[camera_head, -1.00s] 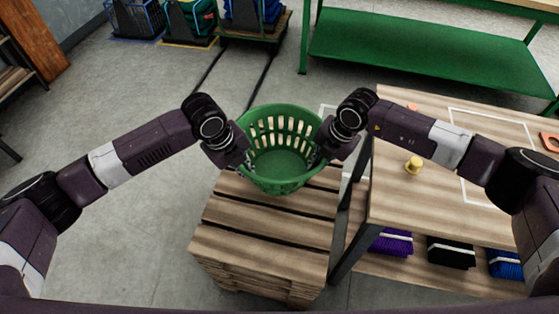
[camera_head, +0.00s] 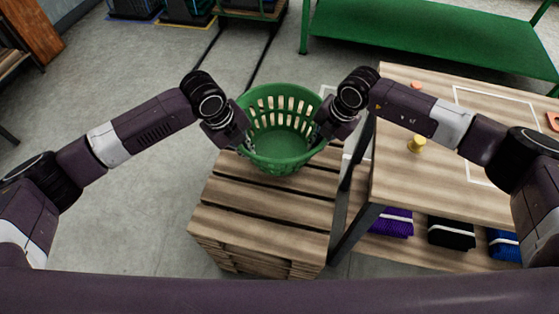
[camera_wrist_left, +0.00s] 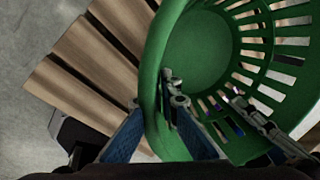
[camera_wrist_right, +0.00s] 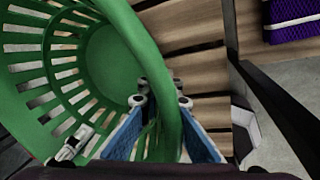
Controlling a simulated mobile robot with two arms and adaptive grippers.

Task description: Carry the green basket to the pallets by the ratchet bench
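The green basket (camera_head: 281,160) is upright, held between my two grippers over the far end of a stack of wooden pallets (camera_head: 262,215). I cannot tell whether its base touches the slats. My left gripper (camera_head: 247,146) has its fingers on either side of the left rim; the rim (camera_wrist_left: 152,70) passes between them in the left wrist view. My right gripper (camera_head: 316,138) grips the right rim the same way, and the rim (camera_wrist_right: 150,50) shows between its blue fingers in the right wrist view. The basket is empty.
A wooden-topped bench (camera_head: 440,185) stands close on the right, with a yellow piece (camera_head: 416,144) on top and folded purple (camera_head: 393,223), black and blue nets below. A green table (camera_head: 430,35) is behind. The floor (camera_head: 130,215) at left is clear.

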